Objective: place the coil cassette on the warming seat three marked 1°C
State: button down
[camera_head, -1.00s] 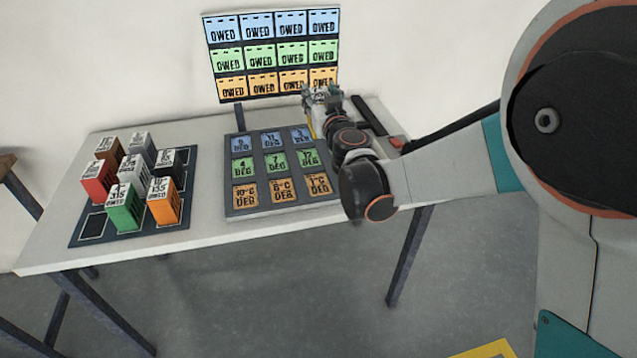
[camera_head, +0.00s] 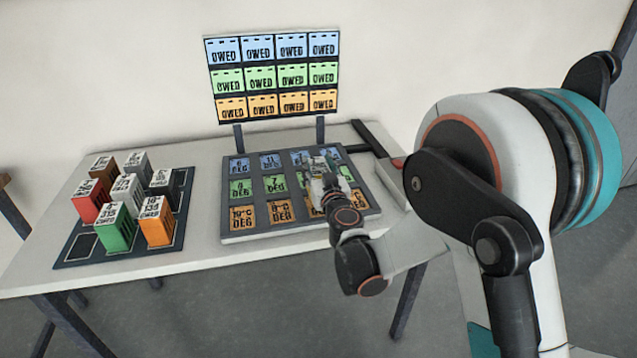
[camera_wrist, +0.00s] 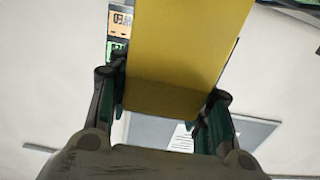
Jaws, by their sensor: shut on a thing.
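My gripper (camera_head: 322,178) is over the right part of the dark plate of warming seats (camera_head: 225,228). It is shut on a yellow block, the coil cassette, which fills the upper middle of the wrist view (camera_wrist: 185,50) between the two fingers. In the head view the cassette is mostly hidden by my gripper. The plate has blue, green and orange marked seats in rows. In the front orange row, the third seat (camera_head: 310,211) is partly covered by my gripper and its label cannot be read now. Whether the cassette touches the plate cannot be told.
A dark rack (camera_head: 75,262) on the left of the table holds several coloured blocks with white tops, such as a green one (camera_head: 116,230) and an orange one (camera_head: 156,226). A board of "OWED" labels (camera_head: 275,77) stands behind the plate. Bare table (camera_head: 208,180) lies between rack and plate.

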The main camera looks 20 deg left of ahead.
jog(key=shift+f+b, duration=0.75)
jog(key=shift+f, duration=1.25)
jog(key=shift+f, duration=0.1)
jog(key=c, duration=0.8)
grip_release()
jog(key=shift+b+v, duration=0.3)
jog(key=shift+v, duration=5.75)
jog(key=shift+a, duration=0.1)
